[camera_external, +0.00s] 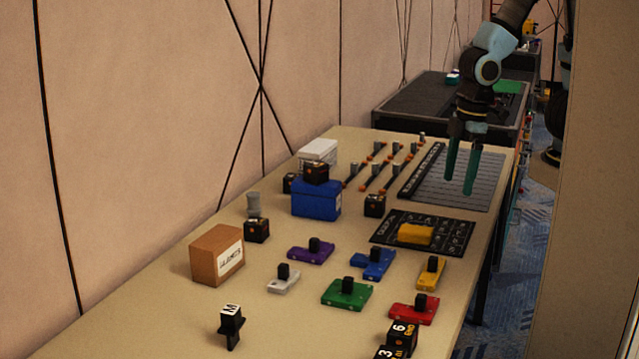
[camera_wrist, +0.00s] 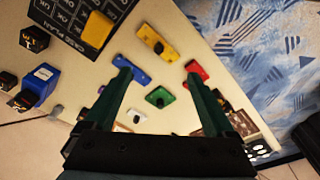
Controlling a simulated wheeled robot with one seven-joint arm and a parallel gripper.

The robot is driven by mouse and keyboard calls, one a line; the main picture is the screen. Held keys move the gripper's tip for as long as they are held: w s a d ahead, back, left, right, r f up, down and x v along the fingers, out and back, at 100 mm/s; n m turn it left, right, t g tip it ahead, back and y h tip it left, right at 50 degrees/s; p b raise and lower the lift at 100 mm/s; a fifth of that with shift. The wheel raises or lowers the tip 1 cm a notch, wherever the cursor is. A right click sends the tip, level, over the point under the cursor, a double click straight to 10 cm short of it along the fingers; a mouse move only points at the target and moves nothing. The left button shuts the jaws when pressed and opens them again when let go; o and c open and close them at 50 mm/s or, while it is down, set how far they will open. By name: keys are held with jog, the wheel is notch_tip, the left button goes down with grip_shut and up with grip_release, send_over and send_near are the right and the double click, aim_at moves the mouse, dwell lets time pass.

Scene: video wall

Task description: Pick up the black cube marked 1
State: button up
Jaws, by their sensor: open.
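Several black cubes stand on the table, and I cannot tell which is marked 1. One cube (camera_external: 256,231) stands beside a grey cylinder, another (camera_external: 375,206) right of the blue box, a third (camera_external: 316,173) on top of that box, and one (camera_external: 290,183) behind it. At the front right, one cube (camera_external: 403,334) shows a 6 and another (camera_external: 389,352) a 3. In the wrist view, black cubes (camera_wrist: 34,39) show at the left with unclear marks. My gripper (camera_external: 458,187) is open and empty, above the far right of the table; its fingers also show in the wrist view (camera_wrist: 158,76).
The blue box (camera_external: 317,201) and a brown labelled box (camera_external: 217,254) stand on the left. Coloured blocks with black knobs, such as a green one (camera_external: 346,293), fill the front. A yellow block (camera_external: 415,234) lies on a black printed mat (camera_external: 386,237). A grey grid board (camera_external: 455,186) lies behind.

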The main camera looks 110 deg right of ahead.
jog(key=shift+o, duration=0.5)
